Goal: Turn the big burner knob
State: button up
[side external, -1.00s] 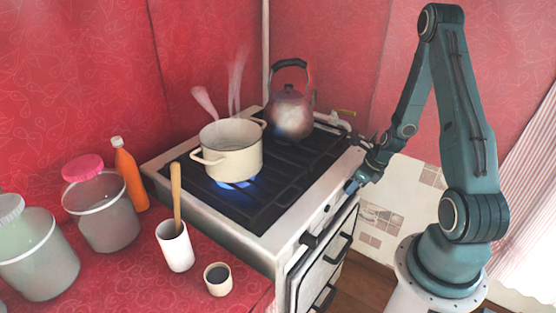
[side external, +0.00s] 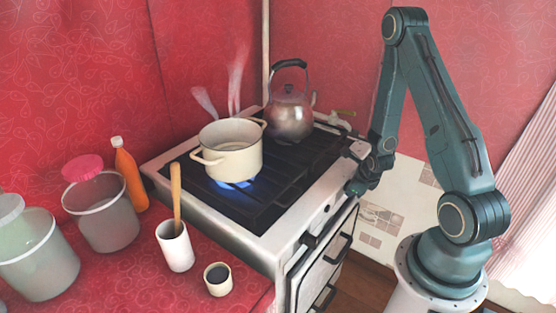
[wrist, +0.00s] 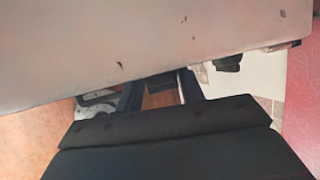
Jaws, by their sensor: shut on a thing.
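My gripper (side external: 352,190) is at the front panel of the stove (side external: 270,236), near its far right end. Its fingers (wrist: 158,88) show apart in the wrist view, against the pale panel. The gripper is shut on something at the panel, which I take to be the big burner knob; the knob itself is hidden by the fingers. A small dark knob (side external: 326,208) shows on the panel to the left of the gripper. A cream pot (side external: 231,150) steams over a blue flame (side external: 236,184) on the front burner.
A metal kettle (side external: 290,115) stands at the back of the stove. Dark oven handles (side external: 335,258) stick out below the panel. A utensil cup (side external: 175,247), a small cup (side external: 218,279), lidded tubs (side external: 101,212) and an orange bottle (side external: 130,178) stand on the red counter, left of the stove.

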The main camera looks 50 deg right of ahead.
jog(key=shift+a+f+n+h, duration=0.1)
jog(key=shift+a+n+h, duration=0.15)
jog(key=shift+h, duration=0.85)
jog(key=shift+d+h, duration=0.2)
jog(key=shift+h, duration=0.2)
jog(key=o, duration=1)
jog(key=shift+d+y, duration=0.1)
jog(key=shift+y, duration=1.2)
